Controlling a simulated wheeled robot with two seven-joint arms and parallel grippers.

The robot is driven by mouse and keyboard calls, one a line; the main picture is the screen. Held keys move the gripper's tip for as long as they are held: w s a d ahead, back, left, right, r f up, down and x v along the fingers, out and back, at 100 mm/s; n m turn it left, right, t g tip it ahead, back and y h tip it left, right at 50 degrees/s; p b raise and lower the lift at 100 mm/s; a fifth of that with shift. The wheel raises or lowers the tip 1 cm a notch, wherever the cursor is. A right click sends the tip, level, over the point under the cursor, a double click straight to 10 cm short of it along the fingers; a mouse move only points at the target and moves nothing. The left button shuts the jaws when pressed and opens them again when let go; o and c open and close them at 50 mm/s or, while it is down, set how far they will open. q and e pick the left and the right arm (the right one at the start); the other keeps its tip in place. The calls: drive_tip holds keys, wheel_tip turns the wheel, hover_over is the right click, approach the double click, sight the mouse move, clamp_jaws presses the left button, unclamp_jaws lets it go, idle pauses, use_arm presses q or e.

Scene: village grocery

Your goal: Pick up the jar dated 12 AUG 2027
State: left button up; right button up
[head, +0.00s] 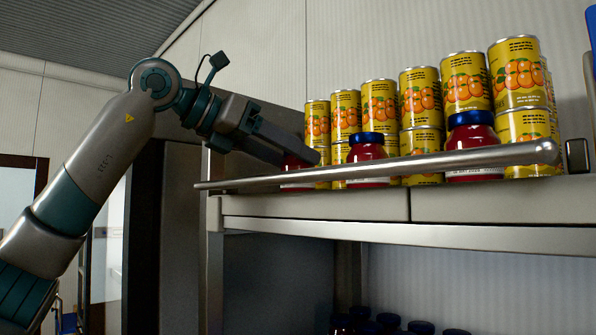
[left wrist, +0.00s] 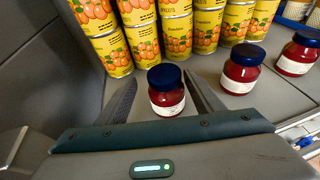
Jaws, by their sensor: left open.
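Three red jars with blue lids stand upright in a row on the upper shelf. In the left wrist view the first jar (left wrist: 167,95) stands between the spread fingers of my left gripper (left wrist: 160,98), a second jar (left wrist: 241,72) is to its right, and a third jar (left wrist: 298,55) is at the far right. In the head view my left gripper (head: 300,150) is open and largely covers the first jar (head: 291,162). The middle jar (head: 368,148) and right jar (head: 472,132) stand clear of it. The white labels are too small to read a date. My right gripper is not in view.
Stacked yellow fruit cans (head: 419,95) stand close behind the jars. A metal rail (head: 400,165) runs along the front edge of the shelf (head: 310,205). More dark-lidded jars (head: 388,320) stand on a lower shelf. A grey side panel lies left of the first jar.

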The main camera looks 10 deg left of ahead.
use_arm(q)
drive_tip(key=shift+w+d+r+p, duration=0.1)
drive_tip(key=shift+w+d+p, duration=0.3)
drive_tip(key=shift+d+p, duration=0.3)
drive_tip(key=p+x, duration=0.2)
drive_tip(key=x, duration=0.1)
drive_tip(key=shift+d+r, duration=0.1)
drive_tip(key=shift+d, duration=0.2)
drive_tip(key=shift+w+d+f, duration=0.1)
drive_tip(key=shift+w+f, duration=0.1)
drive_tip(key=shift+w, duration=0.05)
drive_tip(key=shift+s, duration=0.1)
drive_tip(key=shift+r, duration=0.1)
drive_tip(key=c, duration=1.4)
drive_tip(key=shift+o, duration=0.2)
drive_tip(key=shift+r, duration=0.1)
